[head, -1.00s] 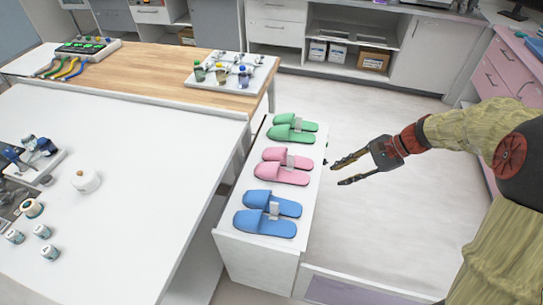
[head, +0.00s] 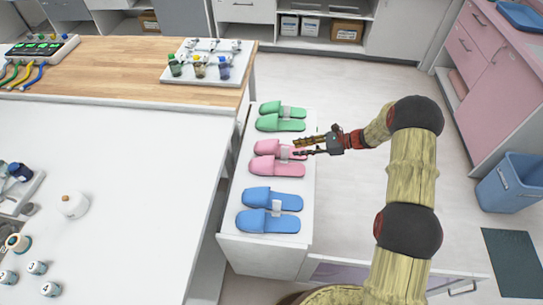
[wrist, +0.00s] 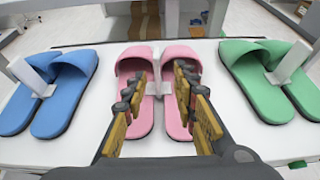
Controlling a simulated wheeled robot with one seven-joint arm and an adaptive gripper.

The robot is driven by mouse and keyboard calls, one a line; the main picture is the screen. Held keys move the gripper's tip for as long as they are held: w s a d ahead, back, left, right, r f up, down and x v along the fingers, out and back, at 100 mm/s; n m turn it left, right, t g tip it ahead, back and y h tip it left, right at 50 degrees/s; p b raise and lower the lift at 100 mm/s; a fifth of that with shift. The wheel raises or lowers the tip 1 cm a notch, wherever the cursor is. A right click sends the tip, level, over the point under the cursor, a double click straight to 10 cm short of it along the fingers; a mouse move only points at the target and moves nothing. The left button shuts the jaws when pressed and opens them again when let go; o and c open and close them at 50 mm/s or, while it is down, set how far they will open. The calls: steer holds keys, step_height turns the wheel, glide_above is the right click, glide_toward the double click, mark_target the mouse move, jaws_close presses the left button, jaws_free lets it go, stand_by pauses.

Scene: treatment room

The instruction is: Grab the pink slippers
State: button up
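The pink slippers (head: 277,168) lie as a pair on a narrow white cabinet top, between a green pair and a blue pair. A small pale clip or tag (head: 286,153) sits between the two slippers. My gripper (head: 299,147) reaches in from the right at the open heel end of the pair. In the wrist view the pink slippers (wrist: 145,118) are straight ahead, with my gripper's fingers (wrist: 158,95) spread apart over them and the pale tag between. The fingers are open and nothing is held. Whether they touch the slippers I cannot tell.
Green slippers (head: 281,123) lie behind the pink pair and blue slippers (head: 269,221) in front. A white table (head: 120,180) stands to the left. Free floor (head: 345,100) lies right of the cabinet, with a blue bin (head: 509,183) further right.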

mark_target(284, 159)
steer(key=b+x, duration=0.1)
steer(key=x, duration=0.2)
steer(key=b+x, duration=0.1)
steer(key=x, duration=0.2)
steer(key=shift+s+d+f, duration=0.15)
steer(key=shift+s+f, duration=0.1)
steer(key=shift+a, duration=0.4)
steer(key=shift+c, duration=0.8)
jaws_close()
